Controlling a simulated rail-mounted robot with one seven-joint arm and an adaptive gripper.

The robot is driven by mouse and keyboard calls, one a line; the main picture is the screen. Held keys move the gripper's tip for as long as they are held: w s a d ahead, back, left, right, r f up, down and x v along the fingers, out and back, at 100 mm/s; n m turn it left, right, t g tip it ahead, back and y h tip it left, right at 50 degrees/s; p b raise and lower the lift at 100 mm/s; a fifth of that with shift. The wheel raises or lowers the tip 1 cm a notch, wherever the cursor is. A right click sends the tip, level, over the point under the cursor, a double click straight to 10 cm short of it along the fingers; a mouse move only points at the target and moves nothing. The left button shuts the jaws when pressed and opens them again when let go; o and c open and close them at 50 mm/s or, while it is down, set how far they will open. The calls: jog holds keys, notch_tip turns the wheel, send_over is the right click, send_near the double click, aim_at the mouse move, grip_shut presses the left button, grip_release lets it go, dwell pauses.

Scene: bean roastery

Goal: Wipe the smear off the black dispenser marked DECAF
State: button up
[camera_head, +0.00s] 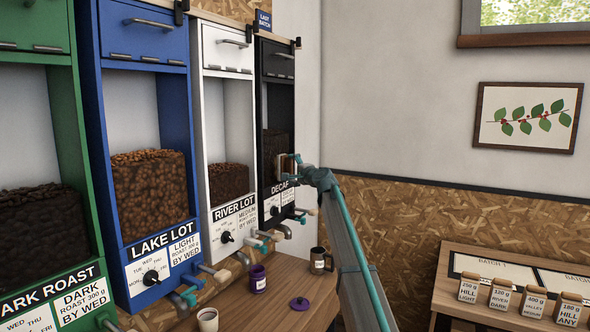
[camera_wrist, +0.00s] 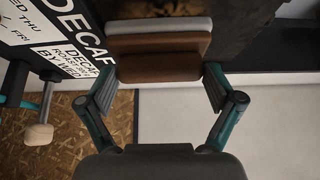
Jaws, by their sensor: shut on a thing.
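The black dispenser marked DECAF (camera_head: 278,63) is the rightmost of the row, against the corner wall. Its label (camera_wrist: 62,32) shows tilted at the upper left of the wrist view. My gripper (camera_head: 300,168) is at the dispenser's front, just above the DECAF label. In the wrist view my gripper (camera_wrist: 160,88) is shut on a brown block with a grey pad (camera_wrist: 160,73), the pad side toward the dispenser. I cannot tell whether the pad touches the surface. A brown patch shows beyond the pad; I cannot tell whether it is smear or beans.
White River Lot (camera_head: 213,120), blue Lake Lot (camera_head: 88,130) and green Dark Roast dispensers stand left. Spouts and handles stick out below. The counter (camera_head: 290,282) holds a purple cup (camera_head: 257,279), purple lid (camera_head: 299,303), black mug (camera_head: 318,261) and white cup (camera_head: 208,320). Jars stand right.

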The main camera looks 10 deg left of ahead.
jog(key=shift+s+a+p, duration=0.15)
jog(key=shift+s+a, duration=0.25)
jog(key=shift+s, duration=0.5)
jog(key=shift+s+a+p, duration=0.15)
jog(key=shift+s+a, duration=0.25)
jog(key=shift+s, duration=0.45)
jog(key=shift+r+p, duration=0.4)
jog(key=shift+r, duration=0.55)
jog(key=shift+w+d+f+b, duration=0.1)
jog(key=shift+w+d+b, duration=0.25)
jog(key=shift+w, duration=0.3)
jog(key=shift+w+d+b, duration=0.2)
jog(key=shift+w+b, duration=0.2)
jog(key=shift+w, duration=0.25)
jog(key=w+d+p, duration=0.1)
jog(key=w+d, duration=0.2)
jog(key=w, duration=0.4)
jog(key=shift+w, duration=0.3)
jog(key=shift+d, duration=0.2)
jog(key=shift+s+d+b, duration=0.2)
jog(key=shift+s+d, duration=0.2)
jog(key=shift+d, duration=0.5)
jog(key=shift+s+d+b, duration=0.2)
jog(key=shift+s+d, duration=0.2)
jog(key=shift+d, duration=0.5)
jog(key=shift+s+d+b, duration=0.2)
jog(key=shift+s+d, duration=0.2)
jog(key=shift+d, duration=0.5)
